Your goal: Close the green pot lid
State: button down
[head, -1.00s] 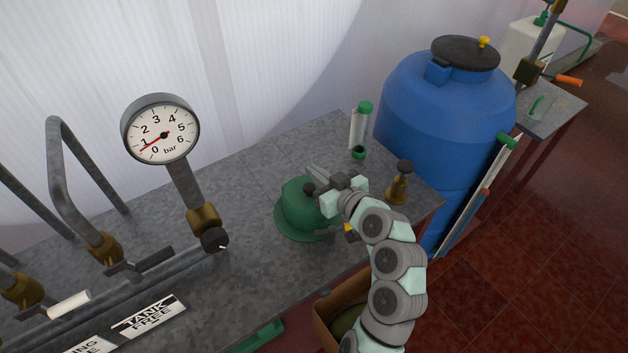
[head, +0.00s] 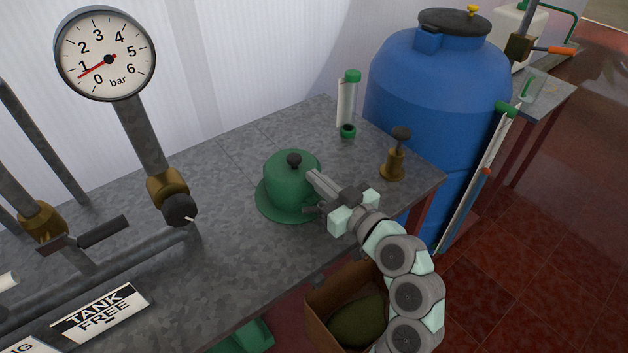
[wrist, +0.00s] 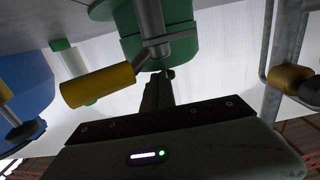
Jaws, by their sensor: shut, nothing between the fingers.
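The green pot (head: 292,185) stands on the grey bench, on a wide green rim or dish. I cannot tell whether there is a gap under the lid. My gripper (head: 313,176) is shut and empty, with its fingertips at the right side of the pot, below the knob. It partly hides that side, and contact cannot be told. In the wrist view the green pot (wrist: 188,30) is at the top, beyond the dark fingers (wrist: 157,90).
A brass fitting with a black knob (head: 393,155) and a green-capped clear tube (head: 347,100) stand behind the pot. The blue tank (head: 435,85) is at the back right. A pressure gauge (head: 105,55) rises at left. A yellow cylinder (wrist: 98,84) sits close in the wrist view.

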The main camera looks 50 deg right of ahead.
jog(key=shift+d+f, duration=0.1)
jog(key=shift+f, duration=0.95)
notch_tip(320, 180, up, 6)
jog(key=shift+f+p, duration=0.2)
jog(key=shift+p, duration=0.65)
jog(key=s+a+f+p, duration=0.1)
jog(key=s+a+f, duration=0.1)
jog(key=s, duration=0.7)
jog(key=shift+s+f, duration=0.15)
jog(key=shift+f, duration=0.3)
jog(key=shift+r, duration=0.1)
